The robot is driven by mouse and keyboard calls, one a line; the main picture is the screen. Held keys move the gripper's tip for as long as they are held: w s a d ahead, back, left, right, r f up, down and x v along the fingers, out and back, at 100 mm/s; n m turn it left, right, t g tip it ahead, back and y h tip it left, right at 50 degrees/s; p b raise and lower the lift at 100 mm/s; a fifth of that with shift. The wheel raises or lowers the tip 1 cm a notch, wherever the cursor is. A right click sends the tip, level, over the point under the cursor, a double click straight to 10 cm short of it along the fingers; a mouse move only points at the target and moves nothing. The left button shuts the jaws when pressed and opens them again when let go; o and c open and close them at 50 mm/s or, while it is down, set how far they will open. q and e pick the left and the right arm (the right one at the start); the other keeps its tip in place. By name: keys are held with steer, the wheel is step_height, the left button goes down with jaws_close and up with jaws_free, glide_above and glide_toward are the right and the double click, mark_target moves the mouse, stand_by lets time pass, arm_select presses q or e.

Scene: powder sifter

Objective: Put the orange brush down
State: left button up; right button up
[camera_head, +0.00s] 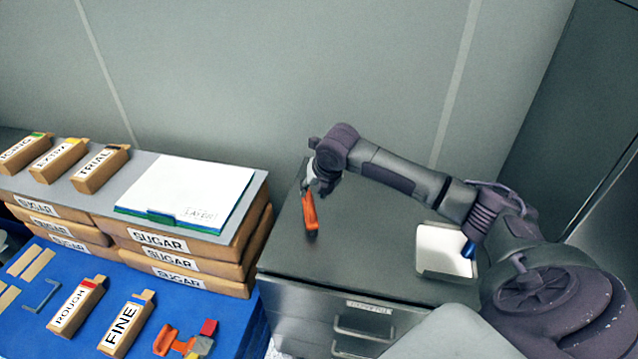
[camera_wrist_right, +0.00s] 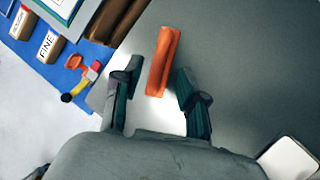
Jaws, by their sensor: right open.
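The orange brush (camera_head: 310,213) is at the left part of the dark cabinet top, below my right gripper in the head view. In the right wrist view the orange brush (camera_wrist_right: 162,62) lies lengthwise between and ahead of the two fingertips, with a gap on both sides. My right gripper (camera_head: 314,187) is open; its fingers also show in the right wrist view (camera_wrist_right: 157,85), apart from the brush. I cannot tell exactly how high the fingers are above the cabinet. My left gripper is not in view.
The cabinet top (camera_head: 370,240) is mostly clear around the brush. A white tray (camera_head: 422,268) sits at its right with a blue item beside it. Left are sugar boxes (camera_head: 160,241) bearing a white board (camera_head: 185,188), and a blue table (camera_head: 30,320) with labelled boxes.

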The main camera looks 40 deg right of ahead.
steer(key=v, duration=0.6)
steer(key=shift+r+b, duration=0.15)
steer(key=shift+b, duration=0.25)
steer(key=shift+s+a, duration=0.1)
